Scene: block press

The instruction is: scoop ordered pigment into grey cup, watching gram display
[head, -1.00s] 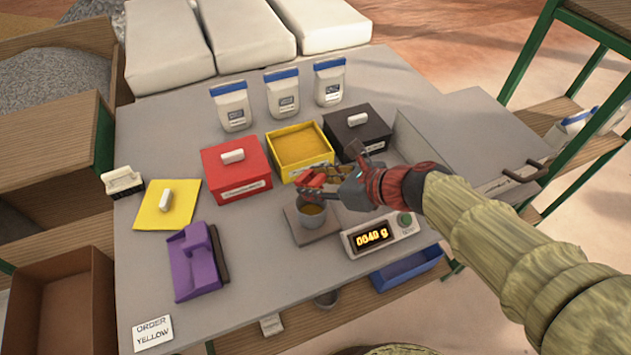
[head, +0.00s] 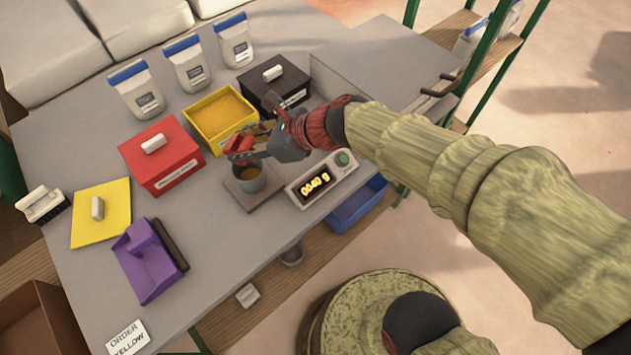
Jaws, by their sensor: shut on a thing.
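The grey cup (head: 250,180) stands on the scale's plate (head: 247,199) with yellow-orange pigment inside. The gram display (head: 314,185) appears to read 0040 g. The open yellow box (head: 220,118) behind the cup holds yellow pigment. Its yellow lid (head: 101,213) lies at the left of the table. The order card (head: 128,338) reads ORDER YELLOW. My gripper (head: 258,146) is just above the cup's back rim, in front of the yellow box. It is shut on a red tool, seemingly the scoop (head: 240,146). The gripper partly hides the tool, and I cannot tell whether it holds pigment.
A lidded red box (head: 162,160) and a lidded black box (head: 275,86) flank the yellow one. Three blue-topped containers (head: 188,65) stand behind. A purple holder (head: 148,262) and a brush (head: 42,204) are at left.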

